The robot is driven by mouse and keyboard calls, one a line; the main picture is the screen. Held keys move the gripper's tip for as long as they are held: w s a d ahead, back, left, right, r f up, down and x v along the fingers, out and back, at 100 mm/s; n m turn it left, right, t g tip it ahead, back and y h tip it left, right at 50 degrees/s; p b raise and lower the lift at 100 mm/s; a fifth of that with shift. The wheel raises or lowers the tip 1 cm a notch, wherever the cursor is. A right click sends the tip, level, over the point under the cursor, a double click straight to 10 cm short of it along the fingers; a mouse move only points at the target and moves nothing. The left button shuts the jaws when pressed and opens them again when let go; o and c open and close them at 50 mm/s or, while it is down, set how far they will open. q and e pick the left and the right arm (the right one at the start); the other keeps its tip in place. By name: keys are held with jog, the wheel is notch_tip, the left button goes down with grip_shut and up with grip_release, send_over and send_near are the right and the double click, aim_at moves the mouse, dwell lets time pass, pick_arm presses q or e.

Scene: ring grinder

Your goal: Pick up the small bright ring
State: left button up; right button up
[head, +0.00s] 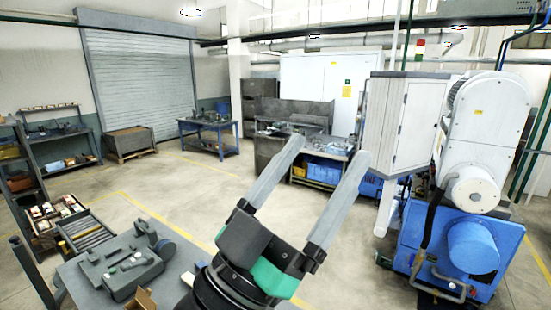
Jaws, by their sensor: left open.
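My left gripper (326,150) comes up from the bottom middle of the head view. Its two long grey fingers are spread wide apart. It is open, with nothing between the fingers but the far background. I cannot make out the small bright ring anywhere in this view. My right gripper is not in view.
A grey workbench (85,272) with several grey metal parts stands at the lower left, beside a shelf with trays (60,222). A blue and white machine (470,240) stands close on the right. Open floor (185,195) lies beyond the bench.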

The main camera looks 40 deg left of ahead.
pick_arm(q)
jog(key=s+a+r+t, duration=0.1)
jog(key=s+r, duration=0.2)
jog(key=s, duration=0.2)
jog(key=shift+s+r+t, duration=0.15)
jog(key=shift+s+t, duration=0.05)
jog(key=shift+t, duration=0.1)
jog(key=shift+c, duration=0.3)
jog(key=shift+c, duration=0.9)
jog(key=shift+n, duration=0.3)
